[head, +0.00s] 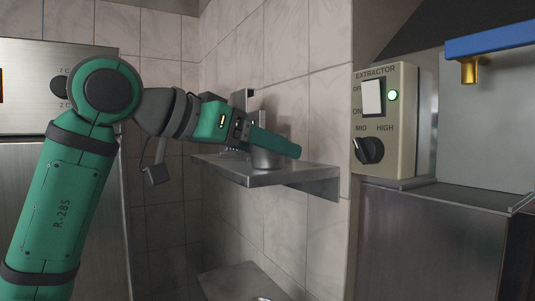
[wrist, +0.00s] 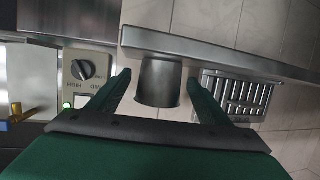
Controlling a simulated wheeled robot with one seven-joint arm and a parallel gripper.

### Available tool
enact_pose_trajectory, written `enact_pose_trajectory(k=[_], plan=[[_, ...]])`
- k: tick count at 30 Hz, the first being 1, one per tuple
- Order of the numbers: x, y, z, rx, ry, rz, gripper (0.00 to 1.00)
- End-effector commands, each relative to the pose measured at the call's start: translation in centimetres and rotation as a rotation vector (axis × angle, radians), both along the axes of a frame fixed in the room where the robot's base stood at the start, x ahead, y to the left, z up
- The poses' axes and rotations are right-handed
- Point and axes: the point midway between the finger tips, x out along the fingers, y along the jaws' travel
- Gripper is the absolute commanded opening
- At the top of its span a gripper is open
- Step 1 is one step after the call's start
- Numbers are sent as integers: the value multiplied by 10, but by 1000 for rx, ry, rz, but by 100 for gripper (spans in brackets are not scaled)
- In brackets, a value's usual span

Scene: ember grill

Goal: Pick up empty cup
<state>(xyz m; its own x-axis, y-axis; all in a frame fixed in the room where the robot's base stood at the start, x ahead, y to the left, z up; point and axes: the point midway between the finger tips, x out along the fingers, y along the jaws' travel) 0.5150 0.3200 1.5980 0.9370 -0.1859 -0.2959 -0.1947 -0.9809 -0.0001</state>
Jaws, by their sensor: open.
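A plain grey metal cup (head: 268,159) stands upright on a steel wall shelf (head: 240,176), partly hidden behind a green finger in the head view. In the wrist view, which looks upside down, the cup (wrist: 158,85) sits between my two green fingers. My gripper (head: 282,146) is open at the cup's height, and its fingers also show in the wrist view (wrist: 159,79). I cannot see inside the cup.
A slotted metal rack (wrist: 238,95) is beside the cup, close to one finger. A tiled wall (head: 285,60) backs the shelf. The extractor control box (head: 385,120), with a lit green lamp, is right of the shelf. A blue-handled steel unit (head: 490,40) is farther right.

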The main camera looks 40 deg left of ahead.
Motion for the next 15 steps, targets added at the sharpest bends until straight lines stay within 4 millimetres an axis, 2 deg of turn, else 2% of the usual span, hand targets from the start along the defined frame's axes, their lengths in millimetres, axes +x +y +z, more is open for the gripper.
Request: enact_pose_trajectory(k=[9,10,15], plan=[[7,-1,-2,0,-1,0,72],[7,-1,-2,0,-1,0,70],[6,-1,-2,0,-1,0,29]])
